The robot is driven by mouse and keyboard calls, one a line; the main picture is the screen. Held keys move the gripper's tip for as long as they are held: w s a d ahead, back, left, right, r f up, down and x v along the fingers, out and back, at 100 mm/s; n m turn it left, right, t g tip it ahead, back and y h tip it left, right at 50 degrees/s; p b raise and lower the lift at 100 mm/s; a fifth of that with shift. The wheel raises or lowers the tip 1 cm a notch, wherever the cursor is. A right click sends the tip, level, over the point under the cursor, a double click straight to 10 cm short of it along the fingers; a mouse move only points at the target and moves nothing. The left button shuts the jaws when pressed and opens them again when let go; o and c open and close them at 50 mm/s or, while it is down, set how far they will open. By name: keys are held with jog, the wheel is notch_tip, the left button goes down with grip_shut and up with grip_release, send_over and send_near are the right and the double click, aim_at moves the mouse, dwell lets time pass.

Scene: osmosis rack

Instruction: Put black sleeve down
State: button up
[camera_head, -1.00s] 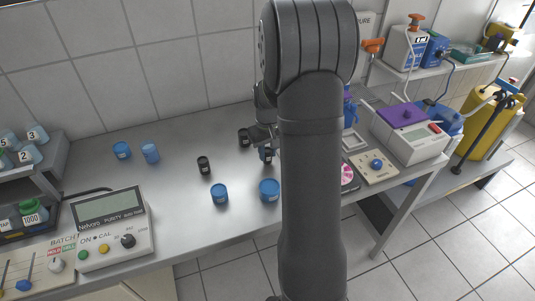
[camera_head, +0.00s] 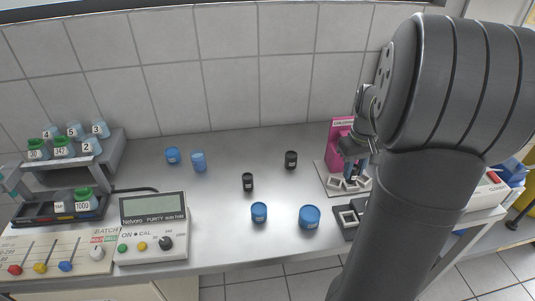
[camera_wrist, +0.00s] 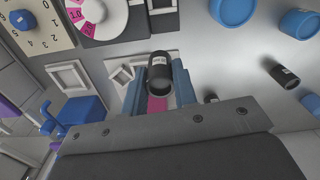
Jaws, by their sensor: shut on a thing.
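My gripper (camera_head: 354,172) is shut on a black sleeve (camera_wrist: 161,74). In the wrist view the sleeve sits between the two blue-grey fingers, its dark round end facing the camera. In the head view the fingers are at the light fixture with square frames (camera_head: 334,184), in front of a pink upright panel (camera_head: 341,134). The held sleeve is mostly hidden by the fingers there. I cannot tell whether it touches the fixture. Two other black sleeves stand on the bench, one at the back (camera_head: 291,160) and one nearer (camera_head: 248,182).
Blue cups stand at the bench front (camera_head: 259,212), (camera_head: 309,217) and back left (camera_head: 172,155), (camera_head: 198,162). A dark-based frame (camera_head: 349,217) lies in front of the fixture. A purity meter (camera_head: 153,228) and bottle rack (camera_head: 103,158) are at left.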

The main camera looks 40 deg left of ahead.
jog(key=w+a, duration=0.3)
jog(key=a, duration=1)
jog(key=w+a, duration=0.3)
jog(key=a, duration=1)
jog(key=shift+n, duration=0.4)
jog(key=s+a+f, duration=0.2)
jog(key=a, duration=0.4)
jog(key=s+a+f, duration=0.2)
jog(key=a, duration=0.5)
jog(key=s+a+f, duration=0.2)
jog(key=s+a, duration=0.1)
jog(key=a, duration=0.4)
jog(key=shift+s+a+f, duration=0.1)
jog(key=shift+a+f, duration=0.1)
jog(key=shift+s+a+f, duration=0.15)
jog(key=shift+a+f, duration=0.15)
jog(key=shift+f, duration=1.85)
jog(key=shift+f, duration=0.1)
jog(key=o, duration=0.5)
jog(key=shift+f, duration=0.1)
jog(key=o, duration=0.4)
